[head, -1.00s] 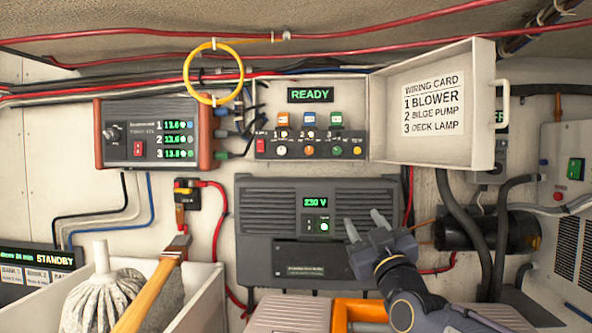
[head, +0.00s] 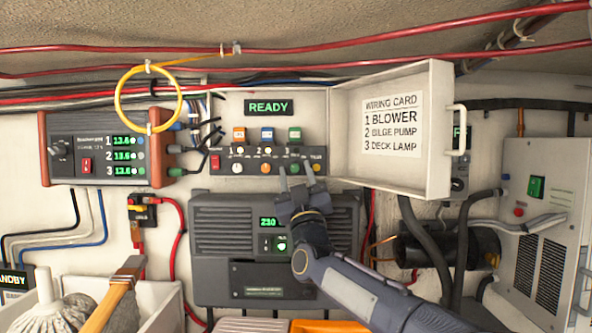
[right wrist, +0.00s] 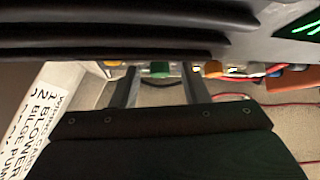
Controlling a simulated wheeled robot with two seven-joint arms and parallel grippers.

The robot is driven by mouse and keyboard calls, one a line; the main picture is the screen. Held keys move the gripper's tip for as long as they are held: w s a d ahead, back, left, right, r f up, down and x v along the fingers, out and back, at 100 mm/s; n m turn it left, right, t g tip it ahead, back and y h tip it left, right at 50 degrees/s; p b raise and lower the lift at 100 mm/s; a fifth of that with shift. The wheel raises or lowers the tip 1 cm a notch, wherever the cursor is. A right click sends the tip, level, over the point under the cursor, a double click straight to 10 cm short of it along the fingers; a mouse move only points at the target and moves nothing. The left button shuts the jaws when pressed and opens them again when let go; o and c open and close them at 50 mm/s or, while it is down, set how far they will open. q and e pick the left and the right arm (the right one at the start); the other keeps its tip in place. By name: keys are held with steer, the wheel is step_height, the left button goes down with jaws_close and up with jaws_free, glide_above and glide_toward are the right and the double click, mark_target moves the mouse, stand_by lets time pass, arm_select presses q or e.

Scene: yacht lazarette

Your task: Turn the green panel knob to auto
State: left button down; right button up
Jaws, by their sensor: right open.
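The green knob (head: 294,168) sits in the lower row of the switch panel (head: 228,111), between an orange knob (head: 265,168) and a yellow one (head: 316,167). My right gripper (head: 296,180) is open, its fingers pointing up just below and in front of the green knob. In the right wrist view the green knob (right wrist: 160,69) shows in the gap between the two fingers (right wrist: 159,88), near their tips. I cannot tell whether they touch it. The knob's pointer and setting are too small to read. My left gripper is not in view.
The open panel lid (head: 437,130) with its wiring card stands right of the panel. A grey inverter unit (head: 215,240) is below, behind my right arm. A yellow cable loop (head: 120,100) hangs at left.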

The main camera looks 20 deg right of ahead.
jaws_close()
steer(key=shift+h, duration=0.3)
